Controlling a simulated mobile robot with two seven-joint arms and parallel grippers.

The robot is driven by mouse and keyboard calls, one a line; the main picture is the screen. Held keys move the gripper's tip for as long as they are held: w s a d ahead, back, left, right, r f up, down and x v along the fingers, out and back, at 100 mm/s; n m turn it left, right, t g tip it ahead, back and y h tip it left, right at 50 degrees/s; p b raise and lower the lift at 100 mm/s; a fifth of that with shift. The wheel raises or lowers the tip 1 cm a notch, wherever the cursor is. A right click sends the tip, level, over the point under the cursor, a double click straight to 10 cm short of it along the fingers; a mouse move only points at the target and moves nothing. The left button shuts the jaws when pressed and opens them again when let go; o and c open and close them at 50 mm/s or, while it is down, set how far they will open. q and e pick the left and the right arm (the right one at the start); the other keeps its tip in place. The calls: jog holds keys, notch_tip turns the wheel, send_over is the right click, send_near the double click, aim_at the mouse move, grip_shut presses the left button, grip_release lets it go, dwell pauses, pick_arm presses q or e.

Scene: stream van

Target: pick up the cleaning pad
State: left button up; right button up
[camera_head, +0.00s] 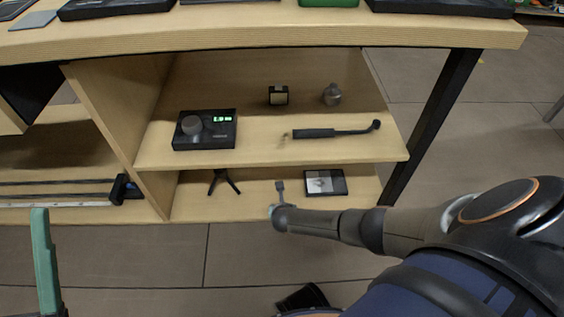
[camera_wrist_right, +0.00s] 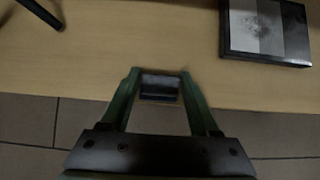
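In the head view a small grey piece (camera_head: 280,186) shows just beyond the right gripper, at the lower shelf. One teal finger of my left gripper (camera_head: 45,262) shows at the lower left; its opening does not show.
A black-framed grey card (camera_head: 325,182) lies right of the right gripper on the lower shelf (camera_head: 258,207); a small black tripod (camera_head: 223,182) stands left. The upper shelf (camera_head: 260,152), close above, holds a scale (camera_head: 190,143) and a black-handled tool (camera_head: 318,133). A table leg (camera_head: 432,122) stands right.

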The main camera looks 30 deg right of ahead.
jog(key=c, duration=0.8)
jog(key=shift+r, duration=0.1)
